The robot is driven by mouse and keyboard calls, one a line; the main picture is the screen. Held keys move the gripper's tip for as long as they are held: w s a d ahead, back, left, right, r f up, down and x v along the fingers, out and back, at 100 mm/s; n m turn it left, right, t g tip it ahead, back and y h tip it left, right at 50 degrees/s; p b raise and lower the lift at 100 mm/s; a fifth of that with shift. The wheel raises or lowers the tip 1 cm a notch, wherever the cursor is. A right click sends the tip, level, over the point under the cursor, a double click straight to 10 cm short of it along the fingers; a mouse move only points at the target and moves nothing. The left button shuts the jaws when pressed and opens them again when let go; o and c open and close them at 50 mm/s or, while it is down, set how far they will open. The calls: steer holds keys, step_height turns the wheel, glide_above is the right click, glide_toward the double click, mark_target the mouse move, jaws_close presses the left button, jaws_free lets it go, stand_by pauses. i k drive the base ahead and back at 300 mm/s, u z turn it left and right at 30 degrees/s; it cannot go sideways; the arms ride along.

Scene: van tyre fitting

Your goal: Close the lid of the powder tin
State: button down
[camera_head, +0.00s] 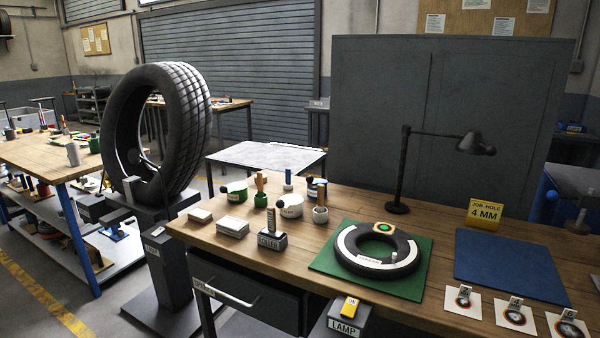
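No label reading powder can be made out, so I cannot tell for sure which container is the powder tin. A white tin (291,207) with a small unreadable label stands among the small containers at the back left of the wooden bench. A green and white pot (238,190) stands to its left, and a dark blue tin (314,187) stands behind it to the right. Whether any lid is open is too small to tell. My gripper is not in view.
The wooden bench (210,236) also holds a tyre piece (353,262) on a green mat (330,248), a desk lamp (397,180), a blue mat (510,265) and a block marked ROLLER (271,241). A large upright tyre (190,130) stands left of the bench.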

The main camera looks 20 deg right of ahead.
mark_target(309, 179)
steer(key=u, duration=0.8)
steer(key=i, duration=1.05)
steer(key=z, duration=0.05)
